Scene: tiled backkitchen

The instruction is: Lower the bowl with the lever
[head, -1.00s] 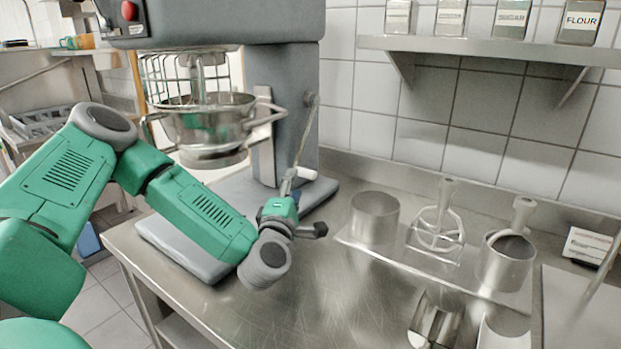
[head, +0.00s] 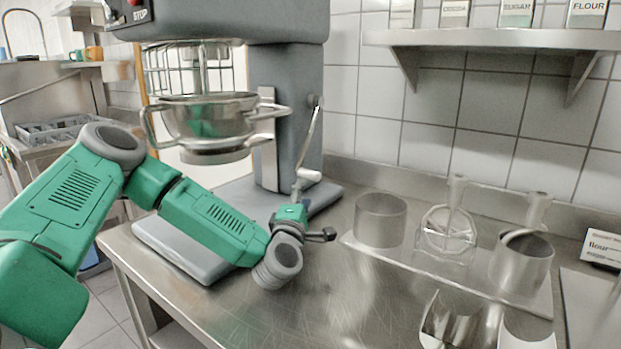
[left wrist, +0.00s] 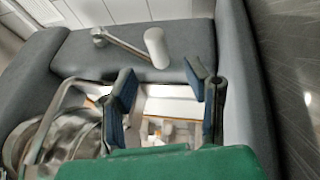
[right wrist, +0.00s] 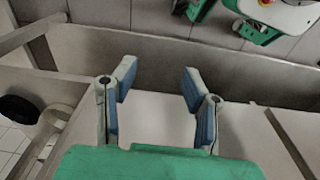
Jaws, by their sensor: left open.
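The steel bowl (head: 205,124) hangs raised in the grey mixer (head: 285,110), under its head and around the whisk. The lever (head: 310,135) is on the side of the mixer column and hangs down, ending in a pale handle (head: 309,175). In the left wrist view the lever handle (left wrist: 156,47) lies beyond the fingertips. My left gripper (head: 297,193) is just below and in front of the handle. In the left wrist view it (left wrist: 163,88) is open and empty. My right gripper (right wrist: 157,82) is open and empty, seen only in the right wrist view.
The steel table (head: 310,310) holds a tray (head: 400,255) with a cylinder (head: 380,220), a whisk attachment (head: 447,232) and a pot (head: 522,262) to the right. A shelf (head: 490,39) with tins is on the wall. The table is clear in front of my left wrist.

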